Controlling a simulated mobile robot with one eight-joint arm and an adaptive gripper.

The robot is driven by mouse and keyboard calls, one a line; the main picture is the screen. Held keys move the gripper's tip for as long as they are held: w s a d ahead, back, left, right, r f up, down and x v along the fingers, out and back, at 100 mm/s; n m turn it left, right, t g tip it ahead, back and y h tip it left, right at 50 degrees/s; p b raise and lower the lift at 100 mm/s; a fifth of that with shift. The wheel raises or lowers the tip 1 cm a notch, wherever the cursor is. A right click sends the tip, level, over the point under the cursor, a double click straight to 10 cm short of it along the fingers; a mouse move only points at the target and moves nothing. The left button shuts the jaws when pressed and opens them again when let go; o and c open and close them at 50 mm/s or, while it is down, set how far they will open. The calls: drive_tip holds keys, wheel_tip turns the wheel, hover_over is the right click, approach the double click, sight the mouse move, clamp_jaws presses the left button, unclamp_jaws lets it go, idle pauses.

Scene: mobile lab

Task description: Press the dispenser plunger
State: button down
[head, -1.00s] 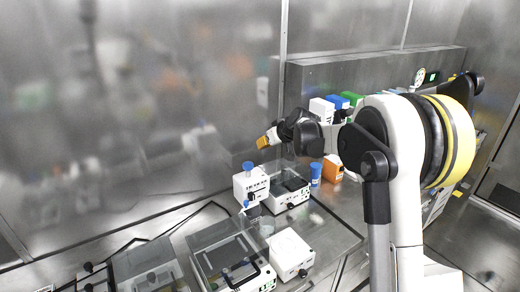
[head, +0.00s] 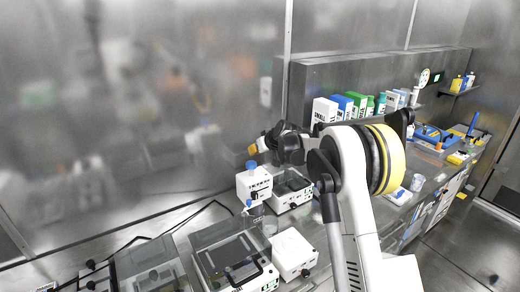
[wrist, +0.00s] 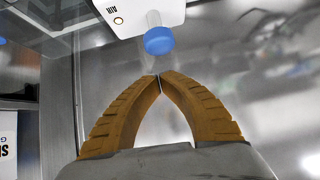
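The dispenser (head: 253,185) is a white box on the counter at the back, with a blue plunger (head: 252,165) on top. My gripper (head: 253,149) is just above the plunger in the head view. The wrist view shows the plunger's round blue cap (wrist: 158,41) on a pale stem by the white dispenser body (wrist: 140,13). My gripper's orange-brown fingers (wrist: 160,76) are shut with their tips together and nothing between them. The tips appear a little apart from the cap in that view; the exact distance is unclear.
A clear-lidded device (head: 228,255) and a white box (head: 293,254) stand in front. Boxes and bottles (head: 357,104) line the back shelf. A metal wall rises behind.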

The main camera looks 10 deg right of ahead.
sight(254, 163)
drive_tip(key=shift+f, duration=1.6)
